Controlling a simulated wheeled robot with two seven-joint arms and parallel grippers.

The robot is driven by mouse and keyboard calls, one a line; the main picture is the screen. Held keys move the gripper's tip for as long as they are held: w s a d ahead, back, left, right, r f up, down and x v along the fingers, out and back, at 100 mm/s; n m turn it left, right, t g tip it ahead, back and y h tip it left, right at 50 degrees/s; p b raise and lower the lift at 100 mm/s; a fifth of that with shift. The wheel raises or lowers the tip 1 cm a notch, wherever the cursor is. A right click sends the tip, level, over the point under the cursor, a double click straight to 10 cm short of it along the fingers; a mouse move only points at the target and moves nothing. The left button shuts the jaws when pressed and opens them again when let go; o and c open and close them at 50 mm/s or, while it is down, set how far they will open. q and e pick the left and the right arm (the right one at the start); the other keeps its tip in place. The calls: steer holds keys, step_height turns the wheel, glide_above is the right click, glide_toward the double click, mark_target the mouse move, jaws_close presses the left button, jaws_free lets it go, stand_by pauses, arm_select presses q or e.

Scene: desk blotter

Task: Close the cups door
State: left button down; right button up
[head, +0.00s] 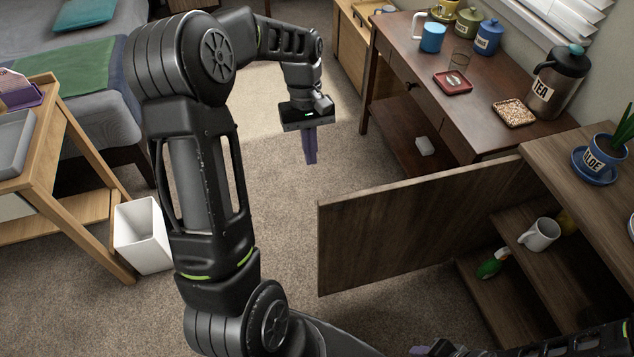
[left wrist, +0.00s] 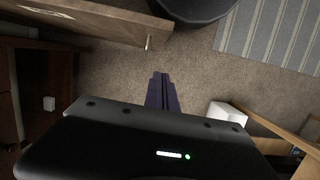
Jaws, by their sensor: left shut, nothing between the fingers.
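The cups door (head: 420,225) is a brown wooden panel standing wide open, swung out from the cabinet (head: 578,172) at the right. Inside the open cabinet a white mug (head: 539,234) stands on the upper shelf. My left gripper (head: 310,160) points down over the carpet, left of and beyond the door's free edge, touching nothing. Its purple fingers are together and empty. In the left wrist view the door (left wrist: 95,22) lies at the upper left, with a small metal handle (left wrist: 148,42) near its end. My right gripper (head: 420,350) shows only as a purple tip at the bottom edge.
A potted plant (head: 606,150) stands on the cabinet top. A dark desk (head: 450,125) with canisters and a tea flask (head: 556,85) is behind. A white bin (head: 143,236) stands left. Carpet around the left gripper is clear.

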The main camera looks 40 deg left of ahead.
arm_select(q)
steer(key=s+d+f, duration=0.4)
steer(key=d+f, duration=0.1)
steer(key=f, duration=0.4)
steer(key=shift+f, duration=0.25)
steer(key=shift+d, duration=0.1)
